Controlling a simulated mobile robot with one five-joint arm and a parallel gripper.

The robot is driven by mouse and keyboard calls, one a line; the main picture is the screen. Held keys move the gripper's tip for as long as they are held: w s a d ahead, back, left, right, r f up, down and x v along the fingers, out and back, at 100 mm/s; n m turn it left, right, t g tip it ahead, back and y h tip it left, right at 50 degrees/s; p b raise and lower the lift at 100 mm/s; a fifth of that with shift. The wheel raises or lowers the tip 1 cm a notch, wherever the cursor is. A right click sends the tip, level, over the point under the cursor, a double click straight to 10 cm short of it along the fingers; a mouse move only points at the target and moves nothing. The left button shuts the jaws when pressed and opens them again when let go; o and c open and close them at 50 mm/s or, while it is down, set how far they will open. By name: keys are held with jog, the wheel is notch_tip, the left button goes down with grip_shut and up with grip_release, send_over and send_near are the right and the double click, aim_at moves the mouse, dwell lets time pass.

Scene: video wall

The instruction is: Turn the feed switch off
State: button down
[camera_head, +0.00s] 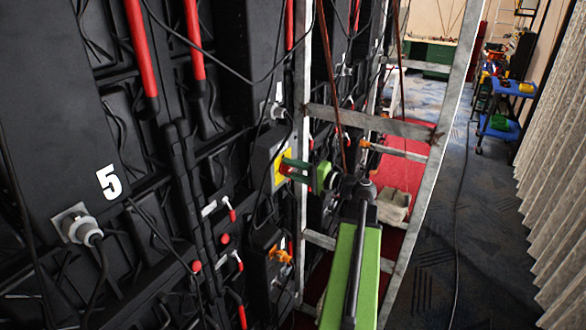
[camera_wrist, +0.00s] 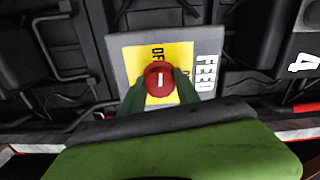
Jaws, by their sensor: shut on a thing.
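The feed switch is a red round knob (camera_wrist: 159,79) on a yellow plate (camera_wrist: 180,53) set in a grey box (camera_wrist: 122,45). A white label (camera_wrist: 207,73) reading FEED is to its right. The knob's white line runs up and down in the wrist view, in line with the word OFF above it. Another word at the right of the plate is mostly hidden. My gripper (camera_wrist: 159,88) is shut on the knob, one green finger on each side. In the head view my gripper (camera_head: 300,170) reaches left to the yellow plate (camera_head: 281,168); the knob is hard to make out there.
A grey metal frame (camera_head: 370,122) stands close around my arm, with loose cables hanging nearby. An orange handle (camera_head: 279,255) is below the switch box. A black panel marked 5 (camera_head: 70,120) is at left.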

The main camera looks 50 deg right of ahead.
jog(key=shift+d+n, duration=0.1)
jog(key=shift+n, duration=0.5)
jog(key=c, duration=0.9)
grip_release()
jog(key=shift+s, duration=0.1)
jog(key=v, duration=1.7)
jog(key=shift+s, duration=0.2)
